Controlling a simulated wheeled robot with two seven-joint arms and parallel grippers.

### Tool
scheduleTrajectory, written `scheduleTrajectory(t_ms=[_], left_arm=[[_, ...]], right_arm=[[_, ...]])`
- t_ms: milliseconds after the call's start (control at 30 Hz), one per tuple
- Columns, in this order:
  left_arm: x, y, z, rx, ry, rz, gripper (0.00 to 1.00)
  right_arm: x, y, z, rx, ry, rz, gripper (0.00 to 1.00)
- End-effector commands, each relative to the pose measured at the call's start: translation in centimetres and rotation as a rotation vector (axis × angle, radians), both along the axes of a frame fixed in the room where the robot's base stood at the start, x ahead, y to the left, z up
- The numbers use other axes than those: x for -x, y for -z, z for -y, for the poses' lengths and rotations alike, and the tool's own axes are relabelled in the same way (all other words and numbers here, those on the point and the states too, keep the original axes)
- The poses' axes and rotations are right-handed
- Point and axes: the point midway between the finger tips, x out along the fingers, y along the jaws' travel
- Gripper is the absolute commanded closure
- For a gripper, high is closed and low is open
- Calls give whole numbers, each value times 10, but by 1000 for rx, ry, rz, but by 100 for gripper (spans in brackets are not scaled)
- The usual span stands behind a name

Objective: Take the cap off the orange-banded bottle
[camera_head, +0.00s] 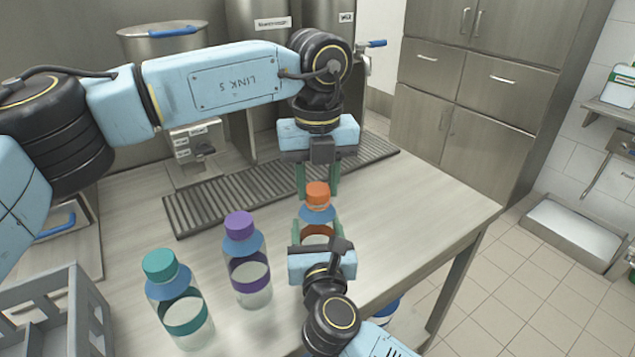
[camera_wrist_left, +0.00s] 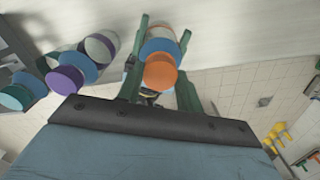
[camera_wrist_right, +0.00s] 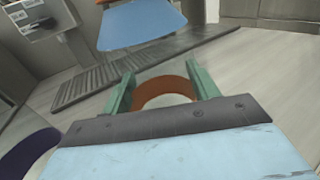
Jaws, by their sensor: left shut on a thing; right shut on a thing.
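The orange-banded bottle (camera_head: 317,215) is upright near the front edge of the counter, with its orange cap (camera_head: 317,194) at its neck. My left gripper (camera_head: 318,190) points down from above and is shut on the cap. The cap also shows between its green fingers in the left wrist view (camera_wrist_left: 160,72). My right gripper (camera_head: 318,232) comes from the front and is shut on the bottle's body at the orange band, which shows in the right wrist view (camera_wrist_right: 165,90). My right gripper hides the bottle's base, so I cannot tell whether it touches the counter.
A purple-capped bottle (camera_head: 247,262) and a teal-capped bottle (camera_head: 179,300) stand to the left. A grey crate (camera_head: 75,300) is at the front left. A dark drip grate (camera_head: 215,200) lies behind. The counter's right side (camera_head: 425,205) is clear.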

Motion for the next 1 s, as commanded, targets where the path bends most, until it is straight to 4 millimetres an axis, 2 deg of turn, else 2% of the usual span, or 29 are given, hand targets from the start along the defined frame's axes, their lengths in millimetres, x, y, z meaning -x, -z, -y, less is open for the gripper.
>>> scheduleTrajectory(t_ms=[500, 867, 1000], left_arm=[[0, -18, 0, 1, 1, 0, 92], [0, -20, 0, 1, 1, 0, 92], [0, -30, 0, 1, 1, 2, 92]], right_arm=[[0, 0, 0, 0, -1, -1, 100], [0, 0, 0, 0, -1, -1, 100], [0, 0, 0, 0, -1, -1, 100]])
